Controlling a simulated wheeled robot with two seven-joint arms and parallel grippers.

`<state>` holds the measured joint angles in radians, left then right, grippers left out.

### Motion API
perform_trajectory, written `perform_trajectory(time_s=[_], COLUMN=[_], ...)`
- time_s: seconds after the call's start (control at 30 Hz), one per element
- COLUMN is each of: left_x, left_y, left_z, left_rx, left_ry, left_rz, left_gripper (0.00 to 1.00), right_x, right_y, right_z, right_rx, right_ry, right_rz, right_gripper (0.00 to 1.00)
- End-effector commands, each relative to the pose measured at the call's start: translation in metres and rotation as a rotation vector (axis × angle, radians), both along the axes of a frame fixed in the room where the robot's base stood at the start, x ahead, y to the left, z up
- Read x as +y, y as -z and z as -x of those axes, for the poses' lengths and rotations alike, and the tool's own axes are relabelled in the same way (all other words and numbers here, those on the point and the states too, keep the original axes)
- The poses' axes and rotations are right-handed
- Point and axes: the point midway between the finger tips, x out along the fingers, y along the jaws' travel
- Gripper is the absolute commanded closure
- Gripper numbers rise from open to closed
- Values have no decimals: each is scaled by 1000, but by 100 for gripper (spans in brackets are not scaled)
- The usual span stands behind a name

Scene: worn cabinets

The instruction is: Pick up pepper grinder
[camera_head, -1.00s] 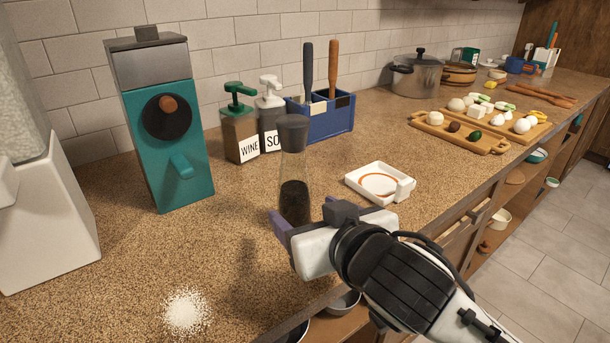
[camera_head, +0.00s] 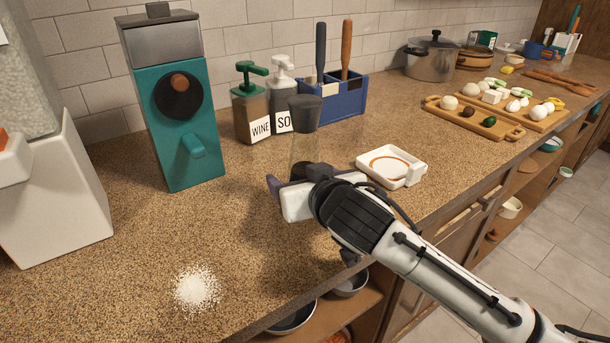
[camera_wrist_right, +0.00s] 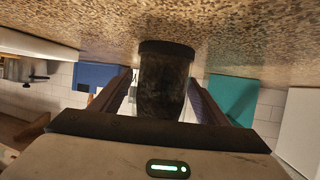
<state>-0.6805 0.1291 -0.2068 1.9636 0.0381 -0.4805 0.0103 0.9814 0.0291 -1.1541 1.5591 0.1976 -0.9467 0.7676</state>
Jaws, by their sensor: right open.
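The pepper grinder (camera_head: 304,135) stands upright on the counter, with a dark cap and a clear body. Its lower part is hidden behind my right gripper in the head view. My right gripper (camera_head: 296,184) is low over the counter at the grinder's near side. In the right wrist view, where the counter is at the top, the grinder (camera_wrist_right: 165,85) stands between the two open fingers (camera_wrist_right: 160,95). A narrow gap shows on each side of it. My left gripper is not in view.
Behind the grinder stand the wine bottle (camera_head: 251,105), a soap bottle (camera_head: 281,95) and a blue utensil holder (camera_head: 335,104). A teal machine (camera_head: 178,125) is to the left. A white dish (camera_head: 391,168) sits close on the right. Spilled white grains (camera_head: 197,289) lie in front.

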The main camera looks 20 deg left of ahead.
Motion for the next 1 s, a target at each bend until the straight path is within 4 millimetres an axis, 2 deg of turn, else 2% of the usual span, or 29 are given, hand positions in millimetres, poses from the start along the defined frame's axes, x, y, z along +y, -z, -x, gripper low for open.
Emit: perform_trajectory(time_s=[0.17,0.5,0.77,0.87,1.0], left_x=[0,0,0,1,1], left_y=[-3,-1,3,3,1], left_z=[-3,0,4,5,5], left_rx=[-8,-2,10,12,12], left_ry=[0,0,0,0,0], left_rz=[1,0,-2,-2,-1], left_gripper=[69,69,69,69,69], right_x=[0,0,1,1,1], right_y=[0,0,-5,-17,-45], right_z=[0,0,0,0,0], right_rx=[0,0,-2,-4,-7], right_ry=[-1,0,-1,-1,-2], right_rz=[0,0,-3,-6,-6], right_gripper=[31,86,86,86,86])
